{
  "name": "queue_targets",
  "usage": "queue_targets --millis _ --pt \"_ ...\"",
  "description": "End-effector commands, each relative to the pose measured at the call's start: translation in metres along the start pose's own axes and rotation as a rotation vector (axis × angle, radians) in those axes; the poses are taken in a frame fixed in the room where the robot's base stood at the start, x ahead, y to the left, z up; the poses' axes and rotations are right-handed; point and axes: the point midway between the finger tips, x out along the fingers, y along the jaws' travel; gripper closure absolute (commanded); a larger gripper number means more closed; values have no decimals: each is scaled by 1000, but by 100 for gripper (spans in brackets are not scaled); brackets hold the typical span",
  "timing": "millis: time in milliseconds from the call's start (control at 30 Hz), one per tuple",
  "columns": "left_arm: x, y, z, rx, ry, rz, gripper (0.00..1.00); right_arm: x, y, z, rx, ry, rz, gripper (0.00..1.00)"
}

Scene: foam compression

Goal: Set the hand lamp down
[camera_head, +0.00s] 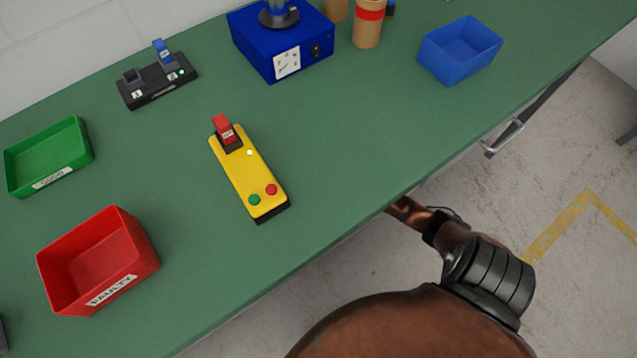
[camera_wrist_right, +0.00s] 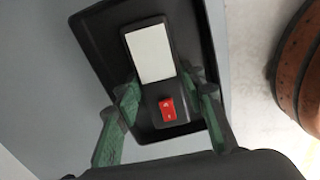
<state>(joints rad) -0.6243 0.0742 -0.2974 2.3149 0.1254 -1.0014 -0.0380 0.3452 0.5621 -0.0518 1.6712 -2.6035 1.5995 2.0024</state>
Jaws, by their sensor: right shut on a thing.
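In the right wrist view, the hand lamp (camera_wrist_right: 150,55) appears as a dark body with a white panel and a small red switch. My right gripper (camera_wrist_right: 166,95) has its green fingers on either side of the lamp's body and is shut on it. Behind the lamp is a black rectangular tray-like thing (camera_wrist_right: 92,38) with a raised rim; whether the lamp touches it cannot be told. In the head view the lamp and right gripper are not visible; only part of my right arm shows beyond the table's front edge. My left gripper is in neither view.
The green table (camera_head: 340,140) carries a yellow control box (camera_head: 240,175), a red bin (camera_head: 100,262), a green tray (camera_head: 48,157), a black two-slot holder (camera_head: 158,88), a blue machine (camera_head: 280,45) and a blue bin (camera_head: 460,50). The table's middle right is clear.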

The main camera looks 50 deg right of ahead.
Motion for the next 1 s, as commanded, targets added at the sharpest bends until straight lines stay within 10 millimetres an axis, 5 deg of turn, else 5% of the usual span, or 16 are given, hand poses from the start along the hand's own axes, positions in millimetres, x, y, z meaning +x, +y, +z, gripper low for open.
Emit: queue_targets --millis 400,433,700,1000 --pt "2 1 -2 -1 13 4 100 2 1 0 0 1 2 94" --pt "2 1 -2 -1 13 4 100 3 0 0 0 1 2 62" --pt "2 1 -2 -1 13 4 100 3 1 0 0 1 2 45" --pt "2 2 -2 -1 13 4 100 0 1 0 0 1 3 45"
